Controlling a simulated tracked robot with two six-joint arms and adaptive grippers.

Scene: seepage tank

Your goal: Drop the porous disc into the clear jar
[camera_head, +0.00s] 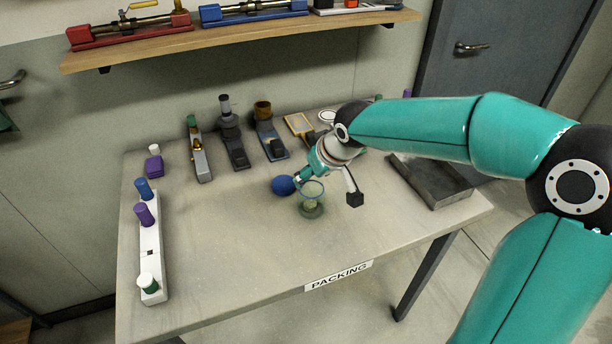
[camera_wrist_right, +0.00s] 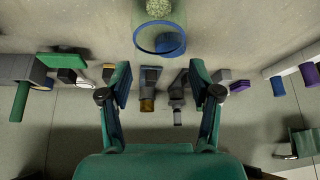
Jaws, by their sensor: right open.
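The clear jar (camera_head: 311,189) stands on the table with its mouth up, and its rim (camera_wrist_right: 139,40) also shows in the right wrist view. A pale green, speckled piece (camera_wrist_right: 158,8), which looks like the porous disc, shows inside the jar's lower part; it also shows faintly in the head view (camera_head: 311,205). My right gripper (camera_head: 302,179) is just above and behind the jar's rim. In the right wrist view its two fingers (camera_wrist_right: 159,85) are spread, with nothing between them. My left gripper is not in view.
Several instruments, including one with a brown cup (camera_head: 263,110), line the table's back. A white rack with coloured caps (camera_head: 150,240) is at the left, a dark slab (camera_head: 432,182) at the right. The front middle is clear.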

